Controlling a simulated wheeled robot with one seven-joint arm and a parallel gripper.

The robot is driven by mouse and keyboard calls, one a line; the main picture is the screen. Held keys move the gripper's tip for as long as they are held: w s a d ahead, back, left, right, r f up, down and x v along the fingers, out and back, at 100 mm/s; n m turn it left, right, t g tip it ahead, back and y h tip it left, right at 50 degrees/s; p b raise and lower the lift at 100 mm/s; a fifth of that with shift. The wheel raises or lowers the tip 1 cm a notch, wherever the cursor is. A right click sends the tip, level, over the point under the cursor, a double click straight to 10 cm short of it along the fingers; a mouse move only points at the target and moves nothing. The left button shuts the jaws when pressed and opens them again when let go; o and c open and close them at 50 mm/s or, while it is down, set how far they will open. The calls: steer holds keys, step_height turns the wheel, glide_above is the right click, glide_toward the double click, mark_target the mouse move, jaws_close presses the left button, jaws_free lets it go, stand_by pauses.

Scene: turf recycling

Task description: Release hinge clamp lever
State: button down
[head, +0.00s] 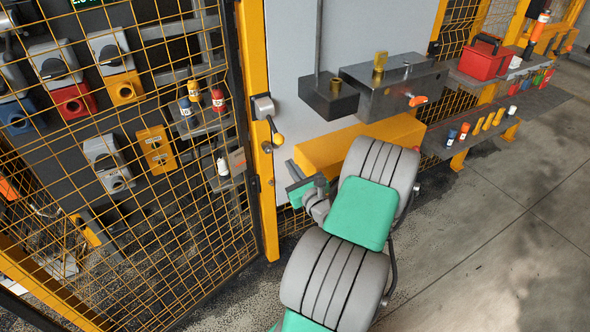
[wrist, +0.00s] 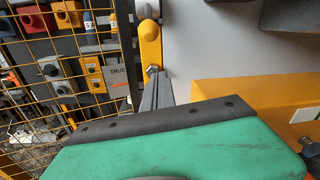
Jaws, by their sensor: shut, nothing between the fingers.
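A grey clamp (head: 263,106) is fixed to the yellow post (head: 249,60) of the mesh fence. Its short dark lever hangs down to the right and ends in a yellow knob (head: 278,140). In the wrist view the yellow knob (wrist: 149,31) stands out at top centre, just beyond my fingertips. My gripper (head: 292,167) is shut and empty, a little below and to the right of the knob in the head view. In the wrist view my gripper (wrist: 157,73) points up towards the post. I see no grip on the lever; exact clearance is unclear.
A yellow beam (head: 345,145) and a grey metal block (head: 395,85) with an orange handle lie right of my gripper. A dark box (head: 328,98) hangs nearby. Behind the mesh are switch boxes and bottles (head: 218,100). A red toolbox (head: 483,60) stands farther right. The floor at right is open.

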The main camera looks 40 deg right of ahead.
mark_target(273, 128)
steer(key=w+r, duration=0.2)
steer(key=w, duration=0.1)
steer(key=w+r+p, duration=0.1)
steer(key=shift+w+d+r, duration=0.15)
steer(key=shift+d+r, duration=0.15)
steer(key=shift+d, duration=0.05)
